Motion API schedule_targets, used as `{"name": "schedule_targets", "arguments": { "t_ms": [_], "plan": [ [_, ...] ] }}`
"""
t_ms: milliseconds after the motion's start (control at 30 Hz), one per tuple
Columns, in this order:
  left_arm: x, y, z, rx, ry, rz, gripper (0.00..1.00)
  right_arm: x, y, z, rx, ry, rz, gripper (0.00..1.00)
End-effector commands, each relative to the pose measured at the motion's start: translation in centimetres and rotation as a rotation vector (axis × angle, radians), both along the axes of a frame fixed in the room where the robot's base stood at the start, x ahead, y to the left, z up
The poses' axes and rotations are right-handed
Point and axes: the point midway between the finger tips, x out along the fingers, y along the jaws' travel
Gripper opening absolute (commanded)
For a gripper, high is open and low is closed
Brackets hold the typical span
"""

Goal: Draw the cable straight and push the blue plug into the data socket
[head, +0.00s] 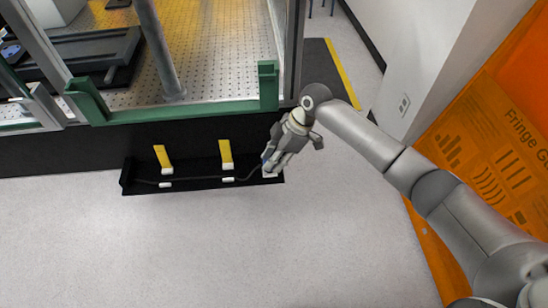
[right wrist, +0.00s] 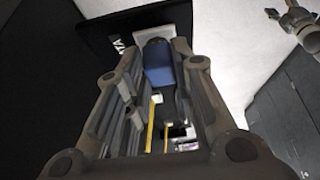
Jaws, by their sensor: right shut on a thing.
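My right gripper (head: 272,162) reaches down to the right end of a low black tray on the floor. It is shut on the blue plug (right wrist: 158,64), which sits between the finger pads in the right wrist view. The plug points at the white data socket (right wrist: 153,33) and overlaps it in the picture. I cannot tell how deep it sits. The socket also shows as a white block below the gripper in the head view (head: 270,174). The dark cable (head: 205,180) runs left along the tray, through white clips, and bends up near the plug.
The black tray (head: 140,188) holds two white clips with yellow tabs (head: 226,152). A bench with a green-edged frame (head: 190,109) stands behind it. An orange panel (head: 490,150) stands at right. The floor in front is clear.

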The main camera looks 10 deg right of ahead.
Motion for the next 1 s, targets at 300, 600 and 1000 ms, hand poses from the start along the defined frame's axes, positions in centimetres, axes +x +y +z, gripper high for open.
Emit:
{"name": "schedule_targets", "arguments": {
  "t_ms": [300,600,1000],
  "plan": [
    [-0.03,0.01,0.37,0.000,0.000,0.000,0.56,0.00,0.04,-0.06,0.000,0.000,0.000,0.00],
    [-0.03,0.02,0.31,0.000,0.000,0.000,0.56,0.01,0.03,-0.11,0.000,0.000,0.000,0.00],
    [-0.03,0.03,-0.03,0.000,0.000,0.000,0.56,0.00,0.03,-0.67,0.000,0.000,0.000,0.00]
  ]
}}
